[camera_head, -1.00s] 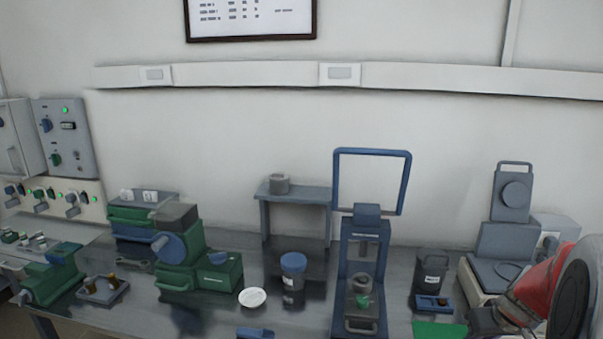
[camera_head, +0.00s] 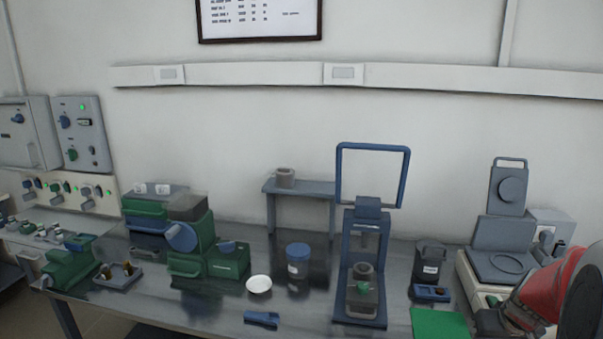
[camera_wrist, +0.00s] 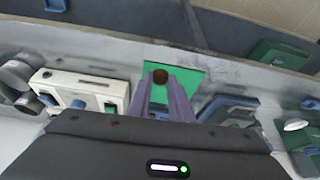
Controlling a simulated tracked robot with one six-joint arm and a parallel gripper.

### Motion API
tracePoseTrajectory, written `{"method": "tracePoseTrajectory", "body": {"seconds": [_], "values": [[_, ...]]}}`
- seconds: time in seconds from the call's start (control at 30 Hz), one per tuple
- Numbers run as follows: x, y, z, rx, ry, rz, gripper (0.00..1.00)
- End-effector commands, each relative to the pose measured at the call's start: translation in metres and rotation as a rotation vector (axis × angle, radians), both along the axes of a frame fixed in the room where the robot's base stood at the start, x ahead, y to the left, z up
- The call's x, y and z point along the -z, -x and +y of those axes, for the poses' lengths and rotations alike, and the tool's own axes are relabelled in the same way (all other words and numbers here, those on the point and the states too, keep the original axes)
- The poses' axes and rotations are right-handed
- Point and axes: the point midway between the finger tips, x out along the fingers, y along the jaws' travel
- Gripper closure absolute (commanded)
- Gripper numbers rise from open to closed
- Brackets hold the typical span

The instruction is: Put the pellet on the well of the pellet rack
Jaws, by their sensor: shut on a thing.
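In the wrist view my gripper (camera_wrist: 161,88) is shut on a small brown round pellet (camera_wrist: 160,76), held at its fingertips over the green mat (camera_wrist: 188,82). In the head view the gripper end is low at the right and its fingers are hard to make out; the pellet is not visible there. A small blue tray (camera_head: 431,293) with dark recesses lies behind the green mat (camera_head: 440,323). It may be the pellet rack, but I cannot tell for certain. A grey tray (camera_head: 119,283) with brownish pieces lies far left.
A blue press frame (camera_head: 362,318) stands left of the mat. A dark labelled canister (camera_head: 430,262) stands behind the blue tray. A white-based instrument (camera_head: 468,278) is at the right. A white dish (camera_head: 259,284) and blue-lidded jar (camera_head: 298,263) stand mid-bench.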

Motion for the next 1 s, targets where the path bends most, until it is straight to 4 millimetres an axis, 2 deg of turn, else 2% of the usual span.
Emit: {"method": "tracePoseTrajectory", "body": {"seconds": [0.3, 0.47, 0.77, 1.0], "values": [[0.002, 0.003, -0.008, 0.139, 0.0, 0.0, 1.0], [0.006, -0.008, 0.004, 0.205, 0.001, 0.0, 1.0], [0.013, -0.051, 0.069, 0.199, 0.0, 0.001, 1.0], [0.017, -0.08, 0.131, 0.126, 0.0, 0.0, 1.0]]}}
